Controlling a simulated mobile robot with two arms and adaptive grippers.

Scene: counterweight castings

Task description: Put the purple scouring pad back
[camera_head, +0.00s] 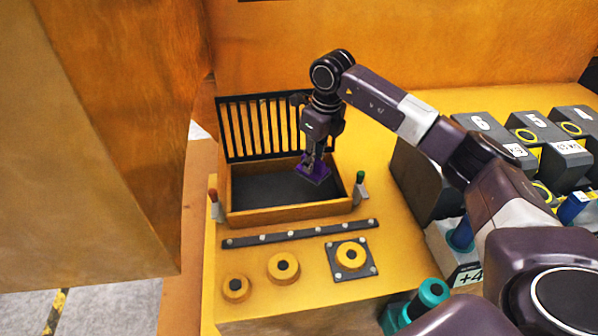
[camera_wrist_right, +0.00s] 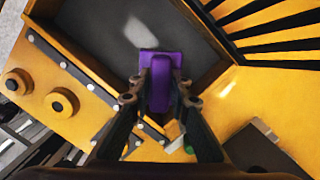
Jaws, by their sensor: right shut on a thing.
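The purple scouring pad (camera_head: 313,171) is held in my right gripper (camera_head: 313,158) above the right part of an open wooden box (camera_head: 290,211) with a dark floor. In the right wrist view the pad (camera_wrist_right: 160,58) sits between the two fingers of the gripper (camera_wrist_right: 161,88), which are shut on it. The pad appears to be above the box floor; its exact height is hard to tell. My left gripper is not in view.
A black slatted rack (camera_head: 256,127) stands at the box's back. Green-handled (camera_head: 360,180) and red-handled (camera_head: 213,196) clamps flank the box. Yellow round knobs (camera_head: 283,268) and a dark strip (camera_head: 300,234) lie in front. Numbered grey castings (camera_head: 480,124) stand at the right.

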